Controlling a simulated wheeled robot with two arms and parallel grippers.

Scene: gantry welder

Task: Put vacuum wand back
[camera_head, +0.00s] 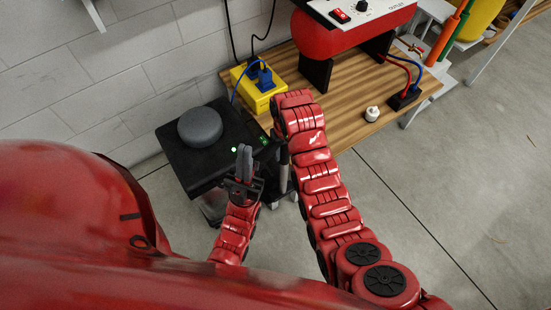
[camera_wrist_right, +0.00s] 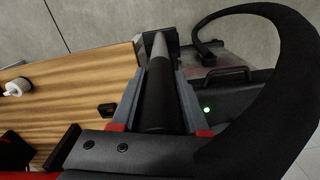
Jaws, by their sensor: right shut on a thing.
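The vacuum wand is a dark round tube (camera_wrist_right: 157,95) between the two grey fingers of my right gripper (camera_wrist_right: 160,72) in the right wrist view. The gripper is shut on it. A thick black hose (camera_wrist_right: 298,75) curves around the right side of that view. In the head view my right gripper is mostly hidden behind its own red arm, beside the black vacuum unit (camera_head: 181,157). The unit has a round grey cap (camera_head: 200,126) and a green light. My left gripper (camera_head: 244,153) points up in front of the unit, its fingers close together and empty.
A wooden bench (camera_head: 345,108) stands at the right of the vacuum unit. It carries a yellow box (camera_head: 257,88) with a blue plug, a red machine (camera_head: 352,32) and a small white knob-like item (camera_head: 372,114). A block wall is behind; grey floor is free at right.

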